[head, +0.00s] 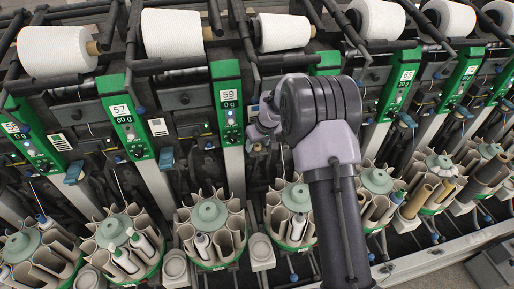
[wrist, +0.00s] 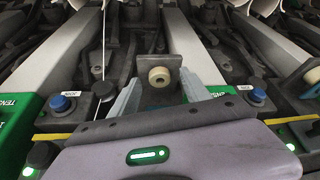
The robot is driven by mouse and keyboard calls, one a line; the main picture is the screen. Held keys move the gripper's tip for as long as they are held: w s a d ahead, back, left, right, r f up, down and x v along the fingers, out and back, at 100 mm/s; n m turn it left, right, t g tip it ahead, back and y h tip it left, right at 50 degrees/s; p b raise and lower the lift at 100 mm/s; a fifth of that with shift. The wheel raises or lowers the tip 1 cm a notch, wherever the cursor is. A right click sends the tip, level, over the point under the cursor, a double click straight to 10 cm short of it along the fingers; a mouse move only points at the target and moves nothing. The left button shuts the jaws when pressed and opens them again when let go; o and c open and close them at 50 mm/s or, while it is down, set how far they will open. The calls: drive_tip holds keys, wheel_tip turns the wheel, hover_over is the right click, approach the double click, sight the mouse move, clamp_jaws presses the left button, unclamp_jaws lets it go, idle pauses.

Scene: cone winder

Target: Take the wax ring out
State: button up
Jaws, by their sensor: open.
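The wax ring (wrist: 159,77) is a small cream ring with a dark centre, seated against a dark bracket (wrist: 150,97) in the wrist view. My gripper (wrist: 158,84) is open, with one pale finger to the left of the ring and the other to its right. The ring shows between the fingers, and I see no grip on it. Whether a finger touches it I cannot tell. In the head view my arm reaches in front of the winder beside the unit marked 59, and the wrist hides much of that spot.
Blue buttons (wrist: 61,103) and (wrist: 258,95) flank the gripper on dark housings. A white thread (wrist: 103,40) runs upright at the left. White yarn cones (head: 172,33) sit above, and round holders with tubes (head: 209,214) stand below along the machine.

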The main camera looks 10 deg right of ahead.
clamp_jaws()
